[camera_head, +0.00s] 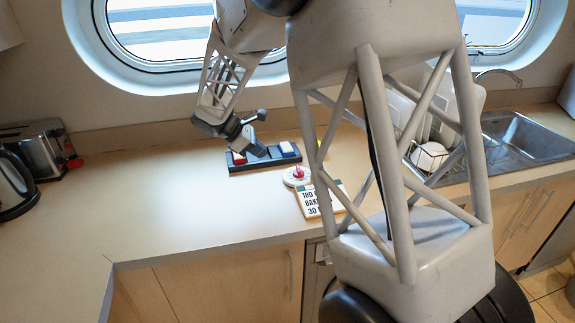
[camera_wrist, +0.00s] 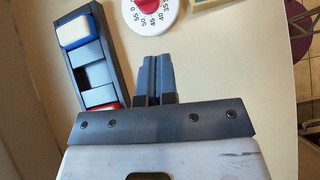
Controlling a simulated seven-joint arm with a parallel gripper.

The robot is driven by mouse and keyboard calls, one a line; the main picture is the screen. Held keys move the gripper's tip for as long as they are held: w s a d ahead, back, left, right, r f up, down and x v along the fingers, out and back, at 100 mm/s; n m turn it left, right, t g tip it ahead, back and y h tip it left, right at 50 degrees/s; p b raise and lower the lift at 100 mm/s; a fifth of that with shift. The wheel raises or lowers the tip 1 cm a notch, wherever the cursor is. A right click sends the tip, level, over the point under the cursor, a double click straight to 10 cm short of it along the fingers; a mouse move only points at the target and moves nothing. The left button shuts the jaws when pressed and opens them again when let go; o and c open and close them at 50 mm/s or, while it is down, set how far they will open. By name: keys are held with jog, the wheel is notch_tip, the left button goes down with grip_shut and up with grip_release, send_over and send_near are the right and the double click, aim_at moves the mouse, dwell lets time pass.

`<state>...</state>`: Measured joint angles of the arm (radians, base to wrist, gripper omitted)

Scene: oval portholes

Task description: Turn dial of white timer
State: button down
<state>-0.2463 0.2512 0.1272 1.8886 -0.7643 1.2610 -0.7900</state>
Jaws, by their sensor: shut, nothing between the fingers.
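The white timer (camera_head: 291,181) lies flat on the counter, with a red dial (camera_head: 298,172) in its middle. In the wrist view the timer (camera_wrist: 163,18) shows at the top edge, partly cut off, with numbers around its red dial (camera_wrist: 150,3). My gripper (camera_head: 262,153) is above the dark tray, to the left of the timer. In the wrist view my gripper (camera_wrist: 156,62) has its fingers together and empty, pointing toward the timer with a gap between. The dial's far part is out of the wrist view.
A dark tray (camera_wrist: 92,76) with a blue-and-white block (camera_head: 288,148) and a red-and-white block (camera_head: 238,158) lies beside the timer. A text card (camera_head: 310,204) is in front. A dish rack and sink (camera_head: 510,140) are right, a toaster (camera_head: 42,148) left.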

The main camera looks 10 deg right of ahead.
aim_at(296, 169)
jog(key=shift+n+h, duration=0.3)
jog(key=shift+n, duration=0.3)
jog(key=w, duration=0.1)
jog(key=w+a+f, duration=0.1)
jog(key=w+f, duration=0.1)
jog(key=shift+a, duration=0.25)
jog(key=shift+d+f, duration=0.1)
jog(key=shift+f, duration=0.05)
jog(key=x, duration=0.9)
jog(key=shift+d, duration=0.1)
jog(key=d, duration=0.3)
jog(key=shift+f, duration=0.25)
jog(key=shift+d, duration=0.7)
jog(key=shift+w+d+m+g, duration=0.1)
jog(key=shift+w+m+g, duration=0.1)
jog(key=shift+m+g, duration=0.75)
